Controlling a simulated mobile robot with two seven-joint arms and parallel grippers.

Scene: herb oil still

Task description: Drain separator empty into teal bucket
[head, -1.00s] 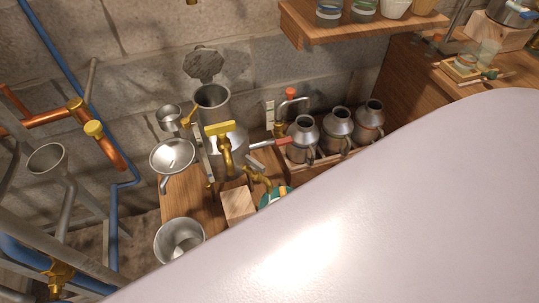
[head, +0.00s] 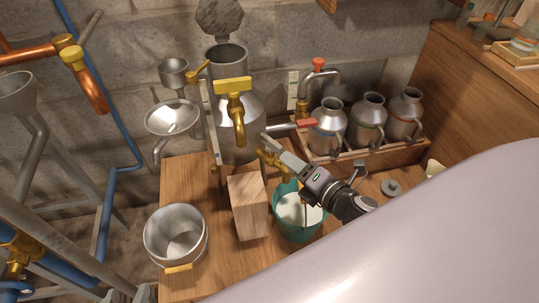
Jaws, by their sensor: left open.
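The separator is a tall grey metal vessel (head: 243,142) with a yellow-handled brass spout (head: 236,100) on its front. A lower brass tap (head: 270,160) sticks out at its right side. The teal bucket (head: 298,236) stands on the wooden bench below and right of that tap, with a pale surface inside; I cannot tell if that is liquid. My left gripper (head: 272,149) is open at the lower tap, above the bucket's back rim, and partly covers the tap. I cannot tell if it touches the tap. My right gripper is not in view.
A wooden block (head: 248,204) stands left of the bucket. A metal pail (head: 176,238) is at the bench's left. Metal cans (head: 328,127) stand in a wooden crate at the back right. A large pale part of mine hides the lower right.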

